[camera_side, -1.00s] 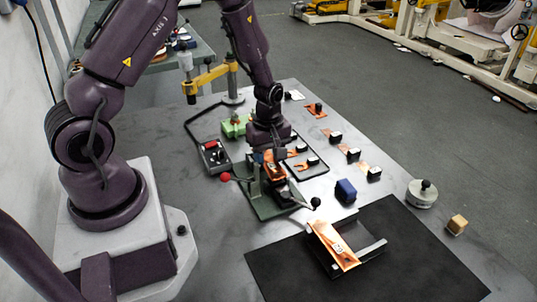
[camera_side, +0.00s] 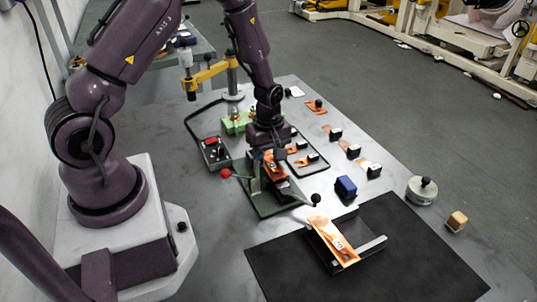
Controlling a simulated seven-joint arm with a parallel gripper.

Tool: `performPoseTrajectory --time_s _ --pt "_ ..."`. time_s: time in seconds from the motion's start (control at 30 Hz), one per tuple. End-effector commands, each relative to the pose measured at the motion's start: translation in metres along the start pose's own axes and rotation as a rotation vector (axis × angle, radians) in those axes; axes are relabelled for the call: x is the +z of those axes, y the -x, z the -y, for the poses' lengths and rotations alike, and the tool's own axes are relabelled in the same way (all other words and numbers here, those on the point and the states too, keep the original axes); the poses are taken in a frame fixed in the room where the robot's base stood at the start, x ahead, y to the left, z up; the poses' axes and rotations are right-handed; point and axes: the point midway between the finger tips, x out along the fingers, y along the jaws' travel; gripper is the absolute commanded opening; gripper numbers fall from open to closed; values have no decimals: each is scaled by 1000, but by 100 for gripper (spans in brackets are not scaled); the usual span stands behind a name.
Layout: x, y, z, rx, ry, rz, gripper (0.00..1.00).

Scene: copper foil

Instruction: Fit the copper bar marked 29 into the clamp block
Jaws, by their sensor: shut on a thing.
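My gripper (camera_side: 268,152) points down over the green clamp block (camera_side: 268,200) near the middle of the table. It is shut on a copper piece (camera_side: 269,168), of which a small orange part shows just below the fingers, at the top of the block. I cannot read a number on it, nor tell whether it is seated or only held above. The clamp block has a lever with a red knob (camera_side: 226,173) on its left and a lever with a black knob (camera_side: 316,199) on its right.
A copper sheet with a white label (camera_side: 328,237) lies on a grey holder on the black mat (camera_side: 400,260). A blue block (camera_side: 345,187) stands right of the clamp. Copper pieces with black knobs (camera_side: 351,151) lie behind it. A round weight (camera_side: 422,189) and wooden cube (camera_side: 456,221) are far right.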

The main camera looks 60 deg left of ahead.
Motion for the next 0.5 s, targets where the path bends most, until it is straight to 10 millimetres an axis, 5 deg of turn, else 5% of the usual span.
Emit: performPoseTrajectory --time_s 0.5 --pt "0 -4 0 1 0 0 12"
